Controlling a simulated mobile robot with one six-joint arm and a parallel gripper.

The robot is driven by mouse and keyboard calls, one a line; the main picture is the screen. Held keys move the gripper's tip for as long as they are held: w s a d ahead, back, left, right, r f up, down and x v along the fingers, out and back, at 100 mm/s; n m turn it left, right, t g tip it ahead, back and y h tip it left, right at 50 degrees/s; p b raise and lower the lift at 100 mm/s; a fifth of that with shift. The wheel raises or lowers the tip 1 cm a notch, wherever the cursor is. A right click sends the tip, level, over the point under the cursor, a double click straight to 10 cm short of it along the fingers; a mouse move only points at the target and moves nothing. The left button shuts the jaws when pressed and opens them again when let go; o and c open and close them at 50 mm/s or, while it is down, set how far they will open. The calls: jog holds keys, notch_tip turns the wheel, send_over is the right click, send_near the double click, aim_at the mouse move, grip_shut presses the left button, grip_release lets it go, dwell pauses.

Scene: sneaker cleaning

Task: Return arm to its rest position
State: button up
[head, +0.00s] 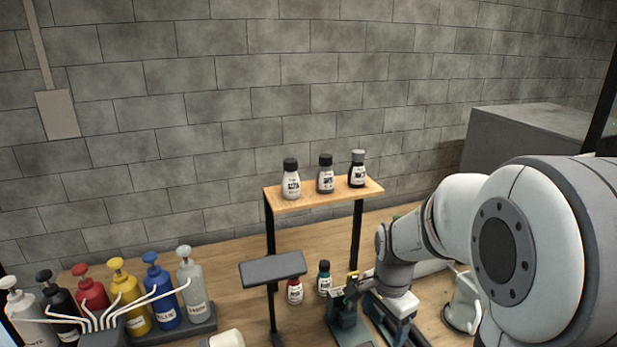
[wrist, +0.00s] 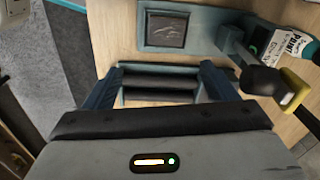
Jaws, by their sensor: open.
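My arm reaches in from the right of the head view, bent down over the wooden table (head: 440,292). My gripper (head: 392,325) points down near the table's front, just right of a dark green stand (head: 343,322). In the wrist view my gripper (wrist: 158,78) has its two dark blue fingers wide apart. Nothing is held between them. A dark ridged block (wrist: 160,82) shows between and beyond the fingers; I cannot tell its distance from them.
A wooden shelf (head: 325,197) carries three small bottles. Several pump bottles (head: 128,298) stand at left. A grey panel (head: 272,268) stands before the shelf.

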jog(key=s+a+r+n+t, duration=0.1)
jog(key=s+r+n, duration=0.3)
jog(key=s+n, duration=0.2)
jog(key=s+a+r+n+t, duration=0.1)
jog(key=s+r+n, duration=0.3)
jog(key=s+n, duration=0.2)
jog(key=shift+s+r+n+t, duration=0.3)
jog(key=shift+s, duration=0.35)
